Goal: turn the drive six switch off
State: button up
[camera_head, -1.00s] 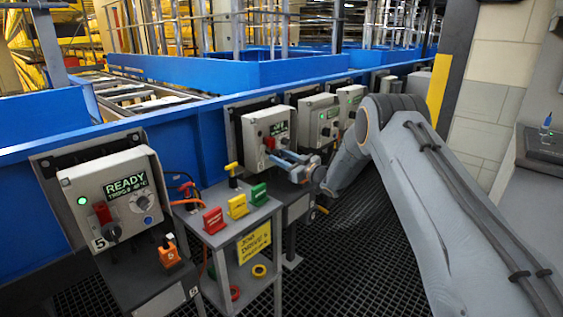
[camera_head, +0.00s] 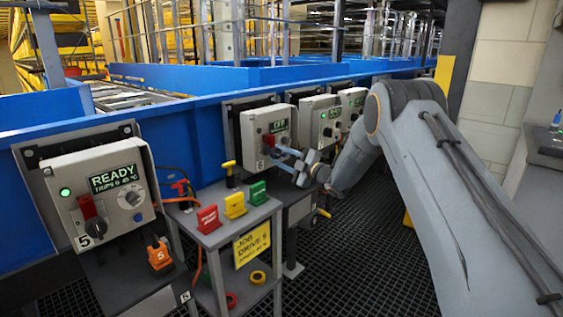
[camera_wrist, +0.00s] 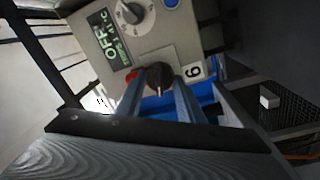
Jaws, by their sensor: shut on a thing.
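The drive six box (camera_head: 266,128) is a grey control box marked 6 on the blue conveyor side. In the wrist view its panel (camera_wrist: 165,40) fills the upper middle, and its display (camera_wrist: 104,36) reads OFF. The switch is a black knob (camera_wrist: 159,78) with a red part showing at its left. My gripper (camera_wrist: 160,88) is shut on this black knob, one finger on each side. In the head view my gripper (camera_head: 281,151) reaches the lower front of the box from the right, and the switch there is partly hidden and small.
The drive five box (camera_head: 100,193), reading READY with a green light, stands at the left. A small grey stand (camera_head: 225,232) holds red, yellow and green tags between the boxes. More control boxes (camera_head: 320,120) stand just right of drive six, behind my arm.

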jog(key=shift+f+n+b, duration=0.2)
jog(key=shift+n+b, duration=0.65)
jog(key=shift+n, duration=0.75)
jog(key=o, duration=1.1)
jog(key=shift+c, duration=0.2)
jog(key=shift+r, duration=0.1)
jog(key=shift+s+d, duration=0.1)
jog(key=shift+s+d, duration=0.15)
jog(key=shift+d, duration=0.1)
jog(key=v, duration=0.7)
